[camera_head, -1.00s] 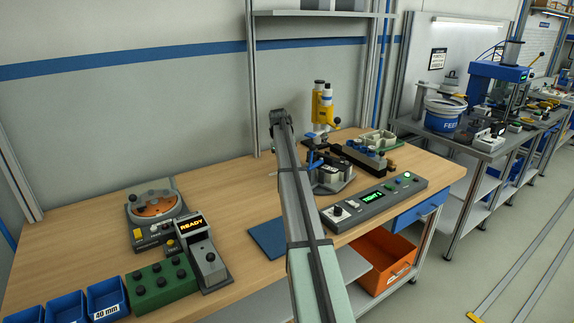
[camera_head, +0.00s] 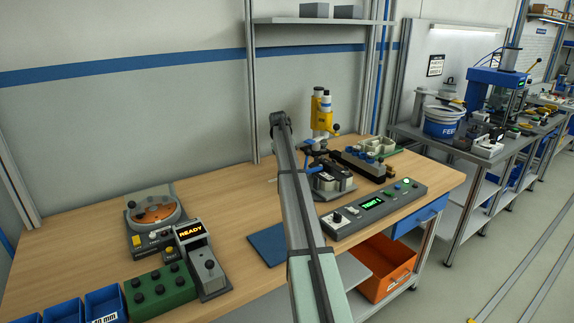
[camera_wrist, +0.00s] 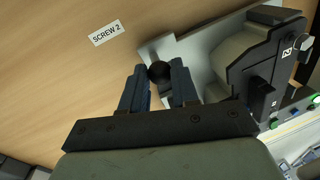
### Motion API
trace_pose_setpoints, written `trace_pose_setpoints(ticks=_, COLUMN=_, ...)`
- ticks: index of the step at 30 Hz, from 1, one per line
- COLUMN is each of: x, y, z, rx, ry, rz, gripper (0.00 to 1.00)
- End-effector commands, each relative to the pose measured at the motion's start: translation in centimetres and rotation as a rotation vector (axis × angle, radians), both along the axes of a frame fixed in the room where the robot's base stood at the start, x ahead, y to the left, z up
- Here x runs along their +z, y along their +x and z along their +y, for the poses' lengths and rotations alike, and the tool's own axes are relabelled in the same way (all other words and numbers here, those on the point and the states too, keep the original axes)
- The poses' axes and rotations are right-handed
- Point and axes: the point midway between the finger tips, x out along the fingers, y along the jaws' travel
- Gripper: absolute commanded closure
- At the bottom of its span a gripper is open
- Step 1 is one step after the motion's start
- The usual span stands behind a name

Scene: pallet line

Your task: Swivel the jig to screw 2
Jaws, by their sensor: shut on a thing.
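The jig (camera_head: 333,188) is a grey plate carrying a dark and beige fixture, on the bench behind and right of my forearm. It also shows in the wrist view (camera_wrist: 190,43), with its fixture to the right. A round black knob (camera_wrist: 160,72) stands at the plate's left edge. My gripper (camera_wrist: 161,80) is shut on this knob, with a blue finger on each side. In the head view my forearm hides part of the jig.
A yellow screwdriver station (camera_head: 322,112) stands behind the jig. A grey control box (camera_head: 372,207) with a green display lies in front. Blue sockets in a dark rack (camera_head: 365,160) are at the right. A READY panel (camera_head: 192,233) is at the left.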

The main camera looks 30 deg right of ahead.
Motion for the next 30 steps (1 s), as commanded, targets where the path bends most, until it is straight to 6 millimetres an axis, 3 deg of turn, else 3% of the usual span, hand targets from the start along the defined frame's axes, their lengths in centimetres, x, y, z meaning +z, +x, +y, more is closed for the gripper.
trace_pose_setpoints(ticks=13, x=0.05, y=0.17, z=-0.29, rx=-0.006, ry=-0.004, rz=-0.003, gripper=1.00)
trace_pose_setpoints(ticks=14, x=0.05, y=0.18, z=-0.30, rx=-0.006, ry=-0.004, rz=-0.003, gripper=0.68)
trace_pose_setpoints(ticks=15, x=0.05, y=0.17, z=-0.30, rx=-0.006, ry=-0.004, rz=-0.003, gripper=0.64)
trace_pose_setpoints(ticks=21, x=0.04, y=0.14, z=-0.22, rx=-0.006, ry=-0.002, rz=-0.002, gripper=0.46)
trace_pose_setpoints(ticks=30, x=0.26, y=0.13, z=-0.12, rx=-0.005, ry=-0.001, rz=-0.002, gripper=0.46)
